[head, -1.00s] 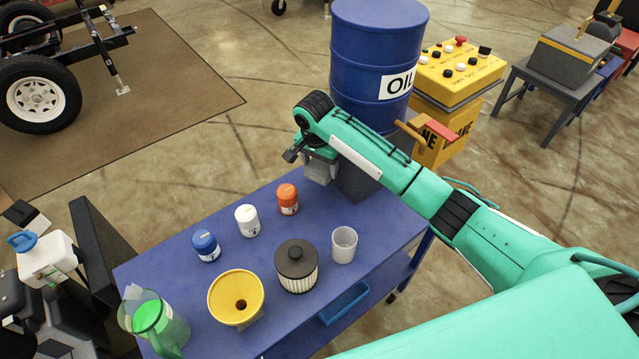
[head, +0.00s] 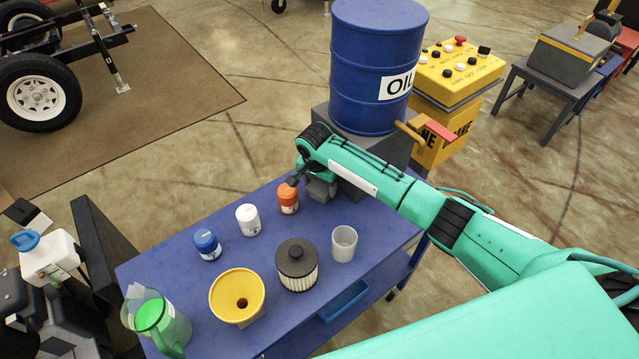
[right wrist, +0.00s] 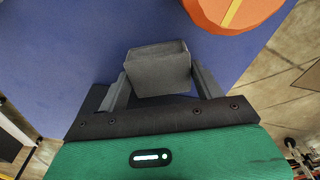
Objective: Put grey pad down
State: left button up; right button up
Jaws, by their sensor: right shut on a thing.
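The grey pad (right wrist: 158,68) is a small block held between the two grey fingers of my right gripper (right wrist: 160,88) in the right wrist view. It is over the blue table top (right wrist: 70,45), and I cannot tell whether it touches it. In the head view my right gripper (head: 318,187) is at the table's far right part, just right of the orange-capped can (head: 288,198); the pad is hard to make out there. The can's orange top (right wrist: 232,10) is close ahead on the right in the wrist view. My left gripper is not in view.
A white can (head: 248,220), a blue can (head: 207,244), a black-topped filter (head: 297,265), a grey cup (head: 343,244), a yellow funnel (head: 237,297) and a green jug (head: 160,320) stand on the table. A blue oil drum (head: 370,60) stands behind my arm.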

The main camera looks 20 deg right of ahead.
aim_at(317, 191)
jog(key=o, duration=1.1)
jog(key=shift+c, duration=0.2)
notch_tip(317, 191, up, 12)
jog(key=a+b, duration=0.1)
jog(key=shift+s, duration=0.45)
jog(key=shift+s, duration=0.1)
